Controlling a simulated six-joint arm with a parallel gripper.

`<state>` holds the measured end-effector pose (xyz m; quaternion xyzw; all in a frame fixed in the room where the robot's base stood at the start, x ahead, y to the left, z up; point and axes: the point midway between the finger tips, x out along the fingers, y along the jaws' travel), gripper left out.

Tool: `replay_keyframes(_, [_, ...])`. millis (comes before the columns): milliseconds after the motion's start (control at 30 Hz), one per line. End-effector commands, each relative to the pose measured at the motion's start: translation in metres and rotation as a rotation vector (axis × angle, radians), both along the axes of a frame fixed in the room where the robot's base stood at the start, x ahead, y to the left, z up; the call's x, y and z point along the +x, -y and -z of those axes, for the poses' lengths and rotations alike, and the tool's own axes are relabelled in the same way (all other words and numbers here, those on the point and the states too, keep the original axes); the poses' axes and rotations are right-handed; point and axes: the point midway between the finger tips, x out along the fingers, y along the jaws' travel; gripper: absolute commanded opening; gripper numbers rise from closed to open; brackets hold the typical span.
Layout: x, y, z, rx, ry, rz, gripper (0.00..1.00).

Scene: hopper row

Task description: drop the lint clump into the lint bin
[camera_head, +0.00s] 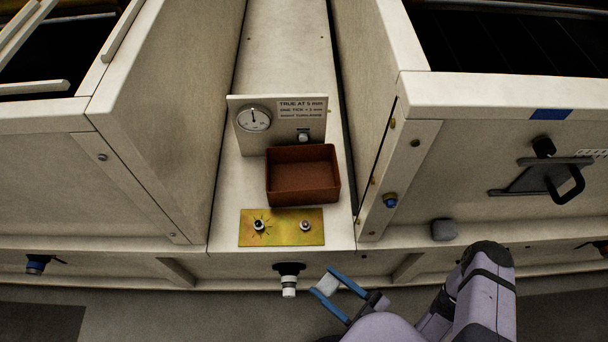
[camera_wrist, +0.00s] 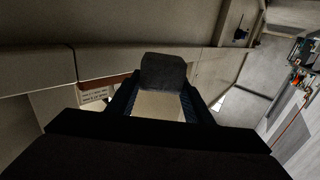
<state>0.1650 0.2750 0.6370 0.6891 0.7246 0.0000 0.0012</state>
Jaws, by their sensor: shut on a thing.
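The lint clump (camera_head: 327,285) is a small pale grey block in the head view. In the wrist view the lint clump (camera_wrist: 163,72) looks dark and sticks out past the fingertips. My gripper (camera_head: 325,282), with blue fingers, is shut on it, in front of the ledge and below right of the lint bin. The fingers also show in the wrist view (camera_wrist: 162,98). The lint bin (camera_head: 303,202) seems to be the open rust-brown box on the ledge between the two hoppers; it looks empty. The clump is apart from it.
A panel with a dial gauge (camera_head: 254,118) stands behind the box. A yellow plate (camera_head: 281,228) with two knobs lies in front of it. A black-and-white knob (camera_head: 289,280) juts from the front face near my gripper. A grey rounded block (camera_head: 444,230) sits on the right.

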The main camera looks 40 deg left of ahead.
Motion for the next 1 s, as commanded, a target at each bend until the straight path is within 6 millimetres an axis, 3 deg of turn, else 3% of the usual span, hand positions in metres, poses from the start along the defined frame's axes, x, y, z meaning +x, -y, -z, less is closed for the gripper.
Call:
replay_keyframes(267, [-0.013,-0.055,-0.045,0.005,0.008,-0.210,0.25])
replay_keyframes(700, [-0.056,-0.133,-0.129,0.004,0.006,-0.515,0.25])
replay_keyframes(867, [-0.043,-0.177,-0.150,0.004,0.000,-0.428,0.25])
replay_keyframes(1000, [-0.015,-0.206,-0.156,0.003,-0.002,-0.280,0.25])
